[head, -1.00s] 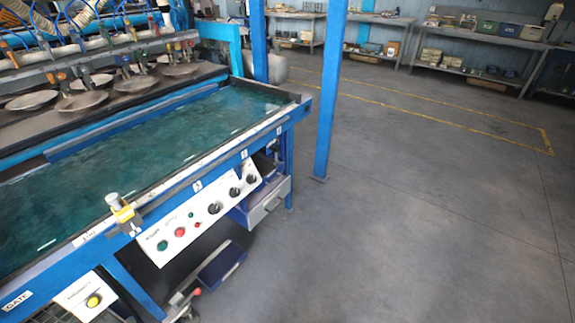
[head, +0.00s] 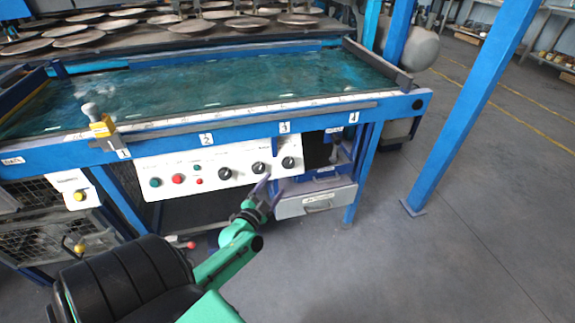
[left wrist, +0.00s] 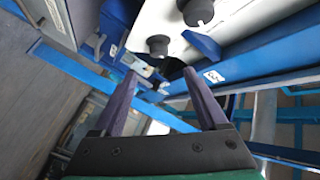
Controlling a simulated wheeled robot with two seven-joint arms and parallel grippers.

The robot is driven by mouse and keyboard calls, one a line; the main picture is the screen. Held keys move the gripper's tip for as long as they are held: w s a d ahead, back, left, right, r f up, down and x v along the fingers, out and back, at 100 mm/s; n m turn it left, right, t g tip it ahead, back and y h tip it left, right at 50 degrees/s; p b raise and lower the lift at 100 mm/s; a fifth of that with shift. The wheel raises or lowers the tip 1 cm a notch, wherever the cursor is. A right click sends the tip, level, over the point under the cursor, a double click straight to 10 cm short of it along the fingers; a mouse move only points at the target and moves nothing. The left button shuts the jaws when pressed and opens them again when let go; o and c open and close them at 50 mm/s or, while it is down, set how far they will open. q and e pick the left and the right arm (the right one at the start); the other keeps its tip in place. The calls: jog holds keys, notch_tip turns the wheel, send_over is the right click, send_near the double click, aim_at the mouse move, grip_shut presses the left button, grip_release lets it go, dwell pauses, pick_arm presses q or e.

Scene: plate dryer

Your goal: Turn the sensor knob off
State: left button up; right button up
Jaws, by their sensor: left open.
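The white control panel (head: 210,168) on the front of the blue machine carries three black knobs: a left one (head: 225,173), a middle one (head: 258,168) and a right one (head: 288,162). Their labels are too small to read, so I cannot tell which is the sensor knob. My left gripper (head: 268,186) is open and empty just below the middle and right knobs. In the left wrist view, one black knob (left wrist: 157,45) lies beyond the gap between the open fingers (left wrist: 160,72), and another knob (left wrist: 198,12) is farther up. My right gripper is out of view.
Green and red buttons (head: 178,180) sit left of the knobs. A grey drawer (head: 316,200) is right of and below the panel. The blue water tank rim (head: 180,142) runs above it. A blue post (head: 460,110) stands right; the floor (head: 440,250) there is clear.

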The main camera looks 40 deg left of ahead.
aim_at(288, 166)
pick_arm(q)
jog(key=b+x, duration=0.2)
jog(key=x, duration=0.7)
jog(key=shift+w+a+f+b, duration=0.1)
jog(key=shift+w+f+b, duration=0.1)
jog(key=shift+w+b, duration=0.2)
jog(key=shift+w+r, duration=0.1)
jog(key=shift+w, duration=0.15)
grip_shut()
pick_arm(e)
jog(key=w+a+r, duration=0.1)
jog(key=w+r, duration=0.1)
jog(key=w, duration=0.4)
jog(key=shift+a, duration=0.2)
